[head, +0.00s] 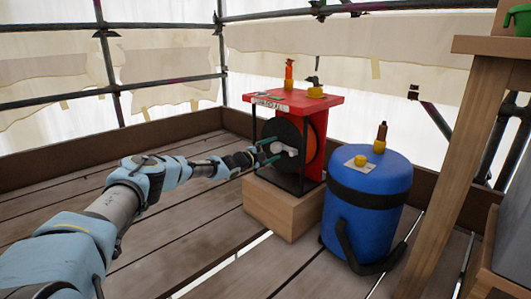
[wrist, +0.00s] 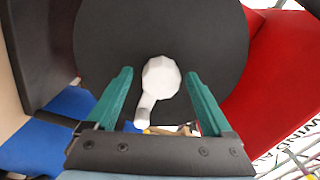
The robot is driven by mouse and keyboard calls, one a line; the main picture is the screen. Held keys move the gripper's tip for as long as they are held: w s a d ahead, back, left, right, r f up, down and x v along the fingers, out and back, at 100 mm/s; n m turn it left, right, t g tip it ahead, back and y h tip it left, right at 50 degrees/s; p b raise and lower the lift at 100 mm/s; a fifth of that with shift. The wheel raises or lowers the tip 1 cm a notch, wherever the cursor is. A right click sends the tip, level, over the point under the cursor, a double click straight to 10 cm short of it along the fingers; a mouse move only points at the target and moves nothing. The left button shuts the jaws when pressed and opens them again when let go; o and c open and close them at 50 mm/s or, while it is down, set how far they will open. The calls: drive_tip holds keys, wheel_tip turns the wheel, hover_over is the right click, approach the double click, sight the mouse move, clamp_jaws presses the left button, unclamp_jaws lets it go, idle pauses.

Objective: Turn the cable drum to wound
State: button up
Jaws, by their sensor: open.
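The cable drum is a dark round disc (head: 284,137) on the front of a red-topped frame (head: 312,100), with an orange part behind it. A white crank handle (head: 284,150) sits on the disc. My gripper (head: 272,153) is in front of the disc with its teal fingers open. In the wrist view the black disc (wrist: 200,50) fills the middle. The white handle (wrist: 160,80) lies between the open fingers of my gripper (wrist: 158,88), with a gap on both sides. Its thin end points down toward the palm.
The frame stands on a wooden block (head: 285,208). A blue barrel (head: 366,205) with a black strap stands close at its right. Small bottles and yellow items sit on both tops. A wooden post (head: 450,170) rises at the right. The plank floor (head: 180,245) at the left is clear.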

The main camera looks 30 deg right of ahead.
drive_tip(key=p+v, duration=0.4)
drive_tip(key=v, duration=0.6)
